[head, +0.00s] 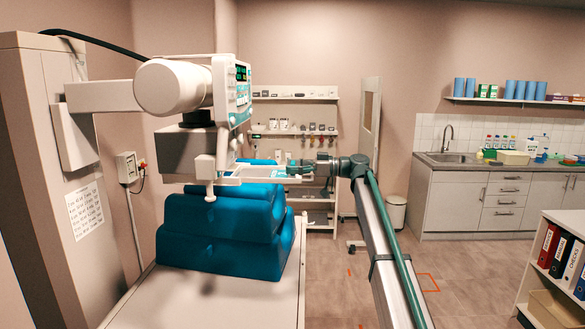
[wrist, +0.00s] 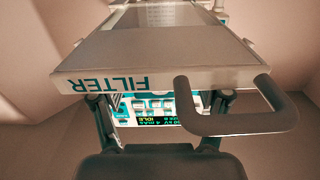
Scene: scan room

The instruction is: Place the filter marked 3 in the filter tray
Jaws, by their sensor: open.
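The filter tray (head: 245,174) is a pale drawer sticking out under the X-ray tube head. In the wrist view the tray (wrist: 75,75) shows upside down, with FILTER in teal on its front and a grey loop handle (wrist: 285,110) at the right. My gripper (head: 300,169) is at the tray's right end in the head view. In the wrist view my gripper (wrist: 158,106) is open, its fingers apart at the tray's front and nothing seen between them. Contact cannot be told. No marking 3 is readable, and I cannot tell whether a filter lies in the tray.
The tube head (head: 175,87) hangs over blue cushions (head: 220,235) on a white table (head: 190,300). A wall rack (head: 295,132) with small coloured items stands behind my gripper. A sink counter (head: 500,165) is at the right. Floor between is mostly clear.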

